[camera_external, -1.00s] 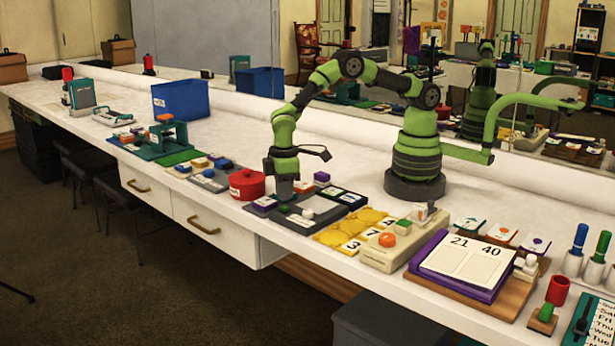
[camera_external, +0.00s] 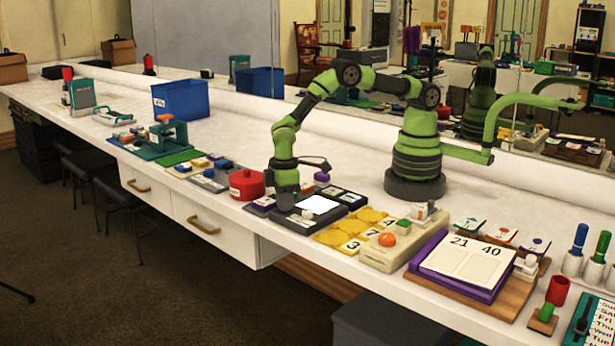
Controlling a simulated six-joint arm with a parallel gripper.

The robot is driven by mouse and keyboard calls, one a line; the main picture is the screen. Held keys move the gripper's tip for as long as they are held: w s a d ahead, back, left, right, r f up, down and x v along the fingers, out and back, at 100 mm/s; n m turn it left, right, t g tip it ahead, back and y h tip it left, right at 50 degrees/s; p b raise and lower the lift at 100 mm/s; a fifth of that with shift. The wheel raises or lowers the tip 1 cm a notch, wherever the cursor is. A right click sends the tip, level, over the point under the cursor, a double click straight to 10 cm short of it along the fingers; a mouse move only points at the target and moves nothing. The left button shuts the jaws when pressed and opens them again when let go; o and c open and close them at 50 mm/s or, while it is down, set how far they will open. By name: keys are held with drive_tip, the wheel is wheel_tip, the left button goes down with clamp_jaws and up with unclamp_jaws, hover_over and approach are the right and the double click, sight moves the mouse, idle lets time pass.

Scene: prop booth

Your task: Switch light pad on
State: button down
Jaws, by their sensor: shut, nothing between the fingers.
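The light pad (camera_external: 319,204) is a dark, low unit near the front edge of the table, and its panel glows bright white. A small pale round knob (camera_external: 307,214) sits at the pad's front edge. My gripper (camera_external: 286,207) is shut and points down at the pad's left end. It is low over the dark casing there. Its fingertips are partly hidden, and I cannot tell whether they touch the pad.
A red round pot (camera_external: 246,184) stands close to the left of my gripper. Yellow number tiles (camera_external: 350,230) and a cream box with an orange button (camera_external: 387,240) lie to the right.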

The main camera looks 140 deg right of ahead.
drive_tip(key=shift+r, duration=3)
